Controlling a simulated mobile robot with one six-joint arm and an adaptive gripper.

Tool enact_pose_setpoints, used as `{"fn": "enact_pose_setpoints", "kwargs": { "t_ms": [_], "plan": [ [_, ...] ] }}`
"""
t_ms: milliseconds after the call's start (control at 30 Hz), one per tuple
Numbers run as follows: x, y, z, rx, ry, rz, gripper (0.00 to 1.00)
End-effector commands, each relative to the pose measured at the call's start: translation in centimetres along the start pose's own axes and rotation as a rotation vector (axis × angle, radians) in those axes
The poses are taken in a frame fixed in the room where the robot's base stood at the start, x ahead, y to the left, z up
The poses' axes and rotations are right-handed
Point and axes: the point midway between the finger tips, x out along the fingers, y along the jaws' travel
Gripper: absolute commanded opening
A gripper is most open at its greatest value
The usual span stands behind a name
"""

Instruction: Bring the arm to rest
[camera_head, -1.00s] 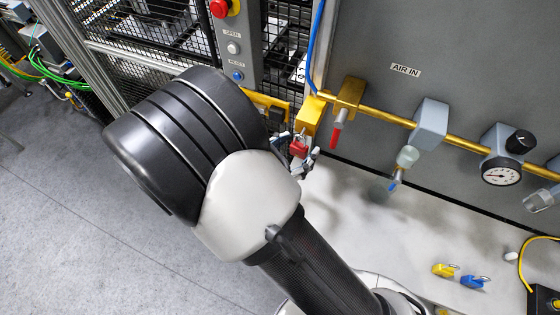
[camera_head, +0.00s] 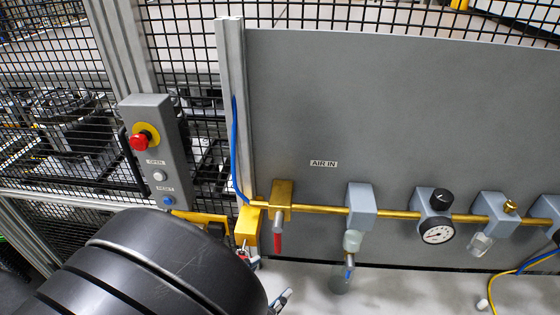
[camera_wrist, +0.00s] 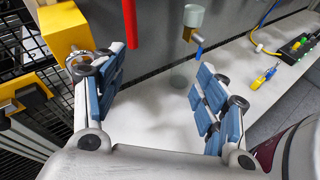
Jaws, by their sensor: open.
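My gripper (camera_wrist: 162,68) is open in the wrist view, with blue-padded fingers apart and nothing between them. Its left finger is close beside a yellow block (camera_wrist: 65,25) with a metal ring; I cannot tell if they touch. In the head view, my dark, rounded arm link fills the lower left and hides most of the gripper. Only a fingertip shows past the link's right side. A small red item (camera_head: 250,262), partly hidden, is below the yellow block there.
A brass pipe (camera_head: 325,209) carries a red-handled valve (camera_head: 279,242) and a gauge (camera_head: 437,235) along the grey panel (camera_head: 400,110). A control box with a red button (camera_head: 140,142) is at left.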

Motion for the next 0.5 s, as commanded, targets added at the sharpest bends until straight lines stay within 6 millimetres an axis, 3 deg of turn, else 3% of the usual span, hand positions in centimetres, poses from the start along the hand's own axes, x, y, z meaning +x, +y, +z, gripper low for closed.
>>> {"fn": "enact_pose_setpoints", "kwargs": {
  "t_ms": [33,200,333,500],
  "plan": [
    [1.8,-1.5,1.2,0.098,0.041,-0.107,0.66],
    [5.1,-7.5,4.4,0.453,0.183,-0.449,0.66],
    [5.9,-11.8,5.9,0.761,0.281,-0.673,0.66],
    [5.5,-15.8,6.9,1.198,0.385,-0.900,0.66]
  ]
}}
